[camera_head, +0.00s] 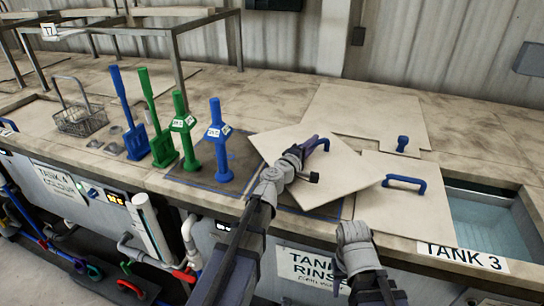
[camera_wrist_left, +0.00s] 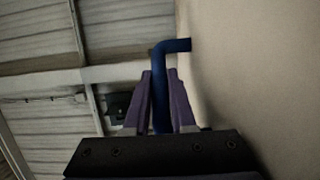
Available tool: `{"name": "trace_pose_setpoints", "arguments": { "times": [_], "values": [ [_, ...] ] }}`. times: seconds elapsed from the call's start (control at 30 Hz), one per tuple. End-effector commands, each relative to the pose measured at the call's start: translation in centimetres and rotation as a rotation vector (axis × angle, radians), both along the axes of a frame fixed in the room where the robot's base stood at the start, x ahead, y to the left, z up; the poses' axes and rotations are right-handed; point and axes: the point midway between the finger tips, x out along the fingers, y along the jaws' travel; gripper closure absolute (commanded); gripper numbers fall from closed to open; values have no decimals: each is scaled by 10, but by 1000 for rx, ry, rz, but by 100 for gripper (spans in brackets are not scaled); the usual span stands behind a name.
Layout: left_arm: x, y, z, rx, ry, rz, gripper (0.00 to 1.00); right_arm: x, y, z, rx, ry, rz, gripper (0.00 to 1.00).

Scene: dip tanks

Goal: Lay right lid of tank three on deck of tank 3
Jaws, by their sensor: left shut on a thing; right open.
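A pale square lid (camera_head: 338,178) is tilted in the middle of the head view, over the rinse tank area. My left gripper (camera_head: 313,146) is shut on its blue handle (camera_head: 324,143). The left wrist view shows the purple fingers (camera_wrist_left: 161,103) around the handle (camera_wrist_left: 162,75), with the lid (camera_wrist_left: 255,75) at right. Tank 3 (camera_head: 490,222) stands open at right, showing water. A second pale lid (camera_head: 415,215) with a blue handle (camera_head: 406,182) lies flat beside this opening. My right gripper (camera_head: 354,234) is low in front; its wrist hides its fingertips.
Blue and green upright tools stand left of the held lid, with a wire basket (camera_head: 80,118) further left. The deck at back right is clear.

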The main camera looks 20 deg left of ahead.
Motion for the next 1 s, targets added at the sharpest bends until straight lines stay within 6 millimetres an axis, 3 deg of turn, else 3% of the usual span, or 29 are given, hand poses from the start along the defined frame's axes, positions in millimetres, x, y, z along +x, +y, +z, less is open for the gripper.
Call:
{"name": "trace_pose_setpoints", "arguments": {
  "times": [0.3, 0.6, 0.67, 0.73, 1.0],
  "values": [
    [4, 74, 0, -1, -1, 3, 100, 0, 0, 0, 0, 0, 0, 50],
    [5, 121, 1, -2, 0, 1, 100, 0, 0, 0, 0, 0, 0, 50],
    [5, 128, 1, -2, 0, 1, 100, 0, 0, 0, 0, 0, 0, 50],
    [4, 124, -11, -1, -1, -2, 100, 0, 0, -12, 0, 0, 0, 50],
    [4, 124, -23, -2, 0, -1, 100, 0, 0, -24, 0, 0, 0, 50]
  ]
}}
